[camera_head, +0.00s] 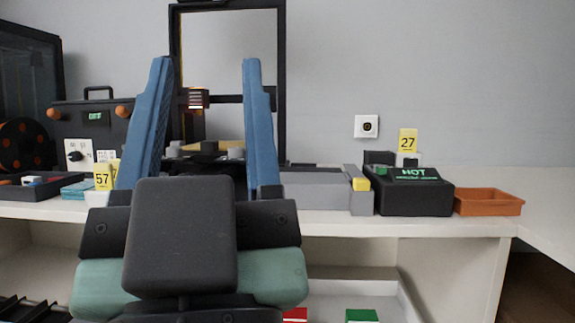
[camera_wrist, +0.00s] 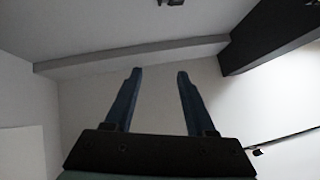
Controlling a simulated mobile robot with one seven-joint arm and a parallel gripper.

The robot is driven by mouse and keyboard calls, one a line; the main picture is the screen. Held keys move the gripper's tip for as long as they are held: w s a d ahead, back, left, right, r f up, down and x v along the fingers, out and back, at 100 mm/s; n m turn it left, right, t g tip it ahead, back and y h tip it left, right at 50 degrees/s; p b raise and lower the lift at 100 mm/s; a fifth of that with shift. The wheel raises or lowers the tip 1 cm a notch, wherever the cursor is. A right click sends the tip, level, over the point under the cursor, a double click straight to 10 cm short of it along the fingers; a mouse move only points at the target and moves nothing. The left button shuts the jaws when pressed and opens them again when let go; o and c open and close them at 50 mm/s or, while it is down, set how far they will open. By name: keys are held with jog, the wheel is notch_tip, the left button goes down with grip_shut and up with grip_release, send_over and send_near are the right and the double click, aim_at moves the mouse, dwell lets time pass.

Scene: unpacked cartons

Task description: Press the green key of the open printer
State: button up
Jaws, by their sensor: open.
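The open printer (camera_head: 283,70) is a tall black frame on the shelf, behind my gripper, with a crossbar and a small orange-marked head. My gripper (camera_head: 206,62) stands upright in front of it, its two blue fingers apart with nothing between them. It also shows open and empty in the wrist view (camera_wrist: 160,73). My gripper and wrist hide most of the printer's base, and I cannot make out a green key on the part that shows. A small green piece (camera_head: 379,170) shows on the black box marked HOT (camera_head: 415,200), to the right.
A grey box (camera_head: 325,192) with a yellow piece (camera_head: 360,184) stands right of my gripper. An orange tray (camera_head: 488,202) is at the shelf's right end.

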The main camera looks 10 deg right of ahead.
grip_shut()
dwell(1.4)
